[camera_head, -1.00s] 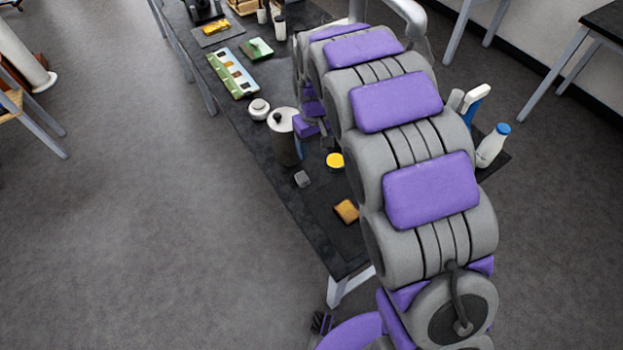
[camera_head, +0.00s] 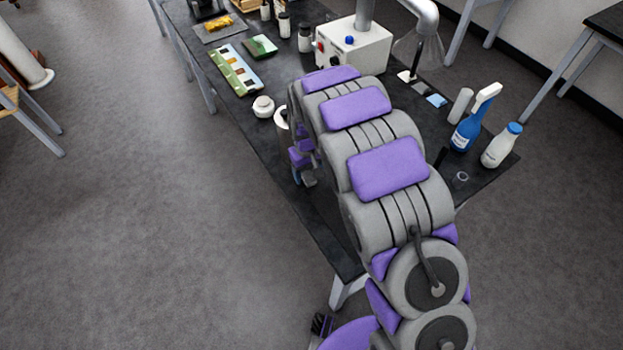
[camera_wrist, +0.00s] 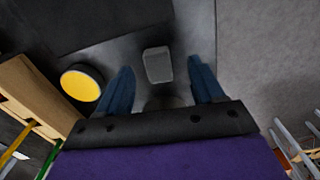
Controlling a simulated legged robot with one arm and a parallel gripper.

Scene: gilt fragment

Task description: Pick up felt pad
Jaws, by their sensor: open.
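A small light grey block, which looks like the felt pad (camera_wrist: 158,64), lies on the dark table in the wrist view. My gripper (camera_wrist: 162,68) is open, with one blue finger to the left of the pad and the other to its right. The pad shows just beyond and between the fingertips, and I see no contact. The height of the fingers above the table is hard to tell.
A round yellow-topped tin (camera_wrist: 82,82) stands left of the left finger. A wooden holder (camera_wrist: 32,98) is further left.

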